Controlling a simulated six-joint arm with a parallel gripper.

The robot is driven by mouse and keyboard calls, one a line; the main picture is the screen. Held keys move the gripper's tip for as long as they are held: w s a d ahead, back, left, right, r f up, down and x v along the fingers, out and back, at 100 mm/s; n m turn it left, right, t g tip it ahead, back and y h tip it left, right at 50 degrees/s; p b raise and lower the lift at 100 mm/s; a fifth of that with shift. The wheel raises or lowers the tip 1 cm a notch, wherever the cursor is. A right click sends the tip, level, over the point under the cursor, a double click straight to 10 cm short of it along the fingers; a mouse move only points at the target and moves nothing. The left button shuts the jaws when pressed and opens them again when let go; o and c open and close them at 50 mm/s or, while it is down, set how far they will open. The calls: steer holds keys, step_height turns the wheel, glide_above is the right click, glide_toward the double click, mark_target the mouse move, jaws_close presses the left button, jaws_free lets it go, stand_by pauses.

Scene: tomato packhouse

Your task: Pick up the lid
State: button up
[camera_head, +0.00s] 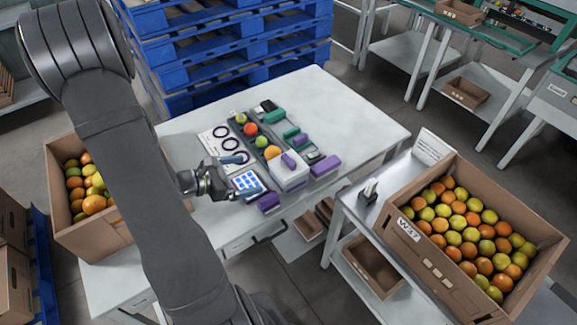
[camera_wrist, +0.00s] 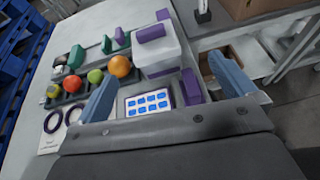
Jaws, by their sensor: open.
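The lid appears to be the white top with a purple handle (camera_head: 288,160) on a white box (camera_head: 291,180) near the table's right front. In the wrist view the box (camera_wrist: 160,64) and its handle (camera_wrist: 151,33) sit ahead of the fingers, slightly left of centre. Where the lid meets the box is too small to make out. My gripper (camera_head: 241,176) is open, its blue fingers apart and empty, left of the box and above a white panel with blue squares (camera_head: 246,182). In the wrist view my gripper (camera_wrist: 165,86) spans that panel (camera_wrist: 148,103).
Purple blocks (camera_head: 268,202) and (camera_head: 326,165) stand close to the box. A dark tray (camera_head: 245,143) with several round fruits and a card with dark rings (camera_head: 212,150) lie behind. Green blocks (camera_head: 274,117) stand farther back. The table's right side (camera_head: 355,120) is clear.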

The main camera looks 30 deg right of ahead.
steer(key=n+t, duration=0.1)
glide_toward(286, 164)
steer(key=x, duration=0.5)
steer(key=shift+s+d+f, duration=0.15)
steer(key=shift+d, duration=0.05)
steer(key=shift+x, duration=2.9)
steer(key=shift+w, duration=0.2)
steer(key=shift+c, duration=0.2)
steer(key=c, duration=0.8)
steer(key=shift+o, duration=0.2)
